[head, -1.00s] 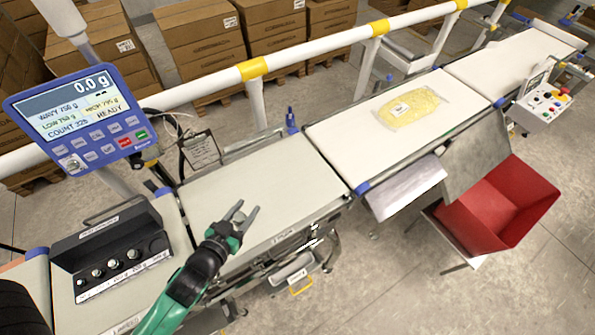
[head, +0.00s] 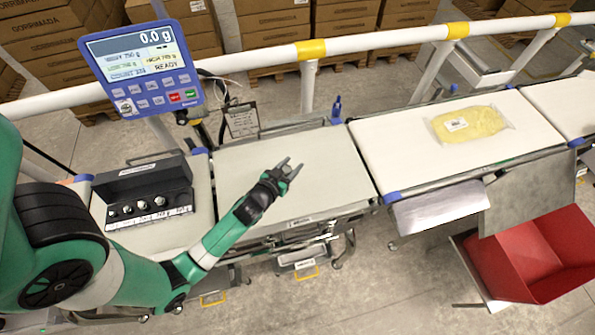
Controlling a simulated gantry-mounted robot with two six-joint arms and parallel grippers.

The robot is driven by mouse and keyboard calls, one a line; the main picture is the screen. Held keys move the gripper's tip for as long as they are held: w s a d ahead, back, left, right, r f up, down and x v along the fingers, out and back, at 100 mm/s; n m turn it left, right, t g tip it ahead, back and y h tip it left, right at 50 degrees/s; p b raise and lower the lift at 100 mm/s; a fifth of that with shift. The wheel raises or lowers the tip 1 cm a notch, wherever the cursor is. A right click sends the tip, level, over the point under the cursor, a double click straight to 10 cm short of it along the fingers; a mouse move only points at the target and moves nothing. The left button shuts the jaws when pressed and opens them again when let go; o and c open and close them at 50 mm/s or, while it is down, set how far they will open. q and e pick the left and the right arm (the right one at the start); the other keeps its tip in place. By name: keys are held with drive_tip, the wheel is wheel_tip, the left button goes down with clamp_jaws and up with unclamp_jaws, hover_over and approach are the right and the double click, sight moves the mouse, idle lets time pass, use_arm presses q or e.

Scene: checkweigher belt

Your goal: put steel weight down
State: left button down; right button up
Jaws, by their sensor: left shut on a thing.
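My left gripper (head: 289,169) is over the middle of the grey weighing belt (head: 240,165), its fingers pointing to the back right. It is shut on a small steel weight (head: 286,170), which is mostly hidden between the fingers. I cannot tell how high the weight is above the belt. The blue display (head: 145,65) at the upper left reads 0.0 g and READY. A black weight case (head: 142,183) stands on the left section with several steel weights in a row. My right gripper is not in view.
A bag of yellow food (head: 470,124) lies on the white belt (head: 400,150) to the right. A red bin (head: 530,260) stands at the lower right. A white rail (head: 380,42) runs behind the belts. The weighing belt around my gripper is clear.

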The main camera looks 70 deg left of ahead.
use_arm(q)
drive_tip(key=w+f, duration=0.1)
drive_tip(key=w+a+f+b, duration=0.1)
drive_tip(key=f, duration=0.1)
drive_tip(key=shift+w+a+f, duration=0.15)
drive_tip(key=shift+w, duration=0.05)
drive_tip(key=shift+w+f, duration=0.15)
drive_tip(key=shift+f, duration=0.1)
wheel_tip(320, 180, down, 3)
drive_tip(key=shift+a+f+b, duration=0.1)
drive_tip(key=shift+f+b, duration=0.05)
drive_tip(key=shift+b, duration=0.9)
drive_tip(key=shift+w, duration=0.1)
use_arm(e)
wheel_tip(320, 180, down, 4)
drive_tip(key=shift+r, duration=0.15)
use_arm(q)
drive_tip(key=shift+f, duration=0.1)
drive_tip(key=shift+c, duration=1.9)
unclamp_jaws()
